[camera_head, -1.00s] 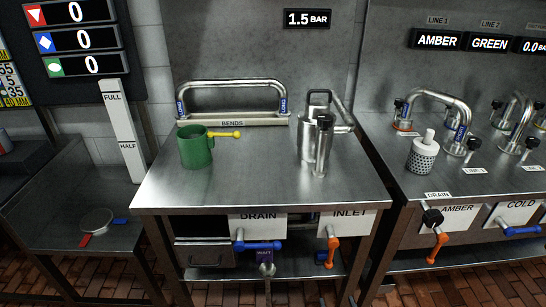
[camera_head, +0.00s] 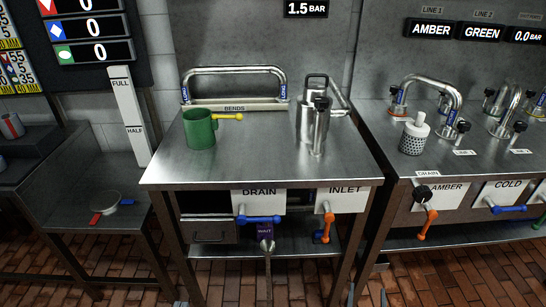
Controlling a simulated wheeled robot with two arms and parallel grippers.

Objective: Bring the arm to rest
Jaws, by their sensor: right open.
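Only the tips of my right gripper (camera_head: 367,296) seem to show, small and dark at the bottom edge below the steel table (camera_head: 205,175). They are apart, with nothing visible between them. My left gripper is not in view. A green cup (camera_head: 199,130) with a yellow-knobbed handle stands on the table's left part. A steel vessel (camera_head: 312,120) with a black-capped pipe stands at the right. Below the table edge are the blue DRAIN lever (camera_head: 260,219) and the orange INLET lever (camera_head: 328,228).
A bent pipe (camera_head: 235,70) stands in the BENDS rack behind the cup. A low left table carries a round dish (camera_head: 105,201). The main table's front is clear.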

